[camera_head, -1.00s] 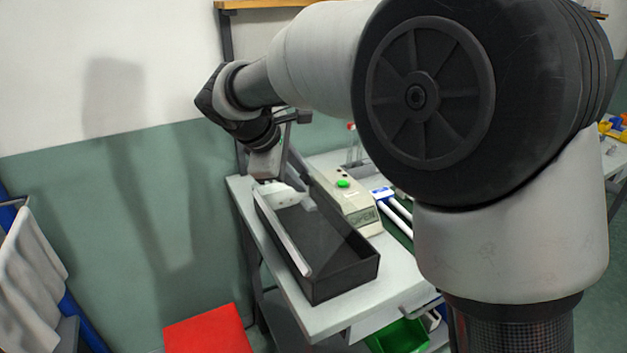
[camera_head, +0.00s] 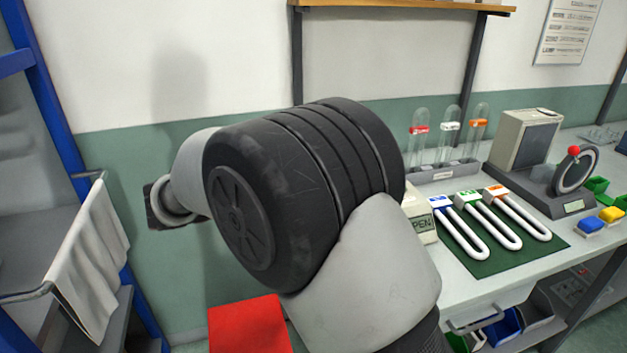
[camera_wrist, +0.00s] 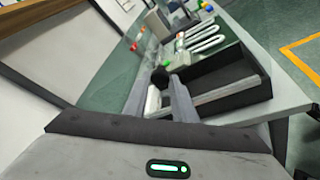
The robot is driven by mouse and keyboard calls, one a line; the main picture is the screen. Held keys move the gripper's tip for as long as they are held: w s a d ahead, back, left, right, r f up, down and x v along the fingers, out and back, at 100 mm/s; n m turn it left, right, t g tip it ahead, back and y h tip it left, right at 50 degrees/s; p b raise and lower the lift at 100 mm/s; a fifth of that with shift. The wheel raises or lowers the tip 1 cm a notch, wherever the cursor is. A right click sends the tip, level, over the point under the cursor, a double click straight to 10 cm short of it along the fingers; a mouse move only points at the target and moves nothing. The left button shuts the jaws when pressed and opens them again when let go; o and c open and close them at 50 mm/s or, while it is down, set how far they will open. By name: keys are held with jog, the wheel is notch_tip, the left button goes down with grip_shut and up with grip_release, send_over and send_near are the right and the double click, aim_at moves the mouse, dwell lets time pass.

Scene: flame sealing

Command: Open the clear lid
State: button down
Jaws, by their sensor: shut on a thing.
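The black box (camera_wrist: 228,68) shows in the wrist view, just beyond my gripper (camera_wrist: 172,98). A pale strip (camera_wrist: 228,90) runs along it and looks like the edge of the clear lid; the pane itself is hard to make out. My gripper is shut at the near end of this strip. How far the lid is tilted, I cannot tell. In the head view my arm hides the box, the lid and my gripper.
The beige unit with the "OPEN" label (camera_head: 420,218) is partly behind my arm. White U-shaped tubes lie on a green mat (camera_head: 484,262). A tube rack (camera_head: 440,173) and a grey device (camera_head: 525,140) stand behind. A towel rack (camera_head: 85,260) and a red panel (camera_head: 250,326) are at left.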

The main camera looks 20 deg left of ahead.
jog(key=shift+s+a, duration=0.1)
jog(key=shift+a, duration=0.1)
dwell(0.4)
jog(key=c, duration=1.5)
grip_release()
jog(key=shift+f, duration=0.1)
jog(key=shift+o, duration=0.2)
jog(key=p+v, duration=0.1)
jog(key=v, duration=1.6)
jog(key=shift+s+a+f+p, duration=0.2)
jog(key=shift+a+f+p, duration=0.05)
jog(key=shift+f+p, duration=0.1)
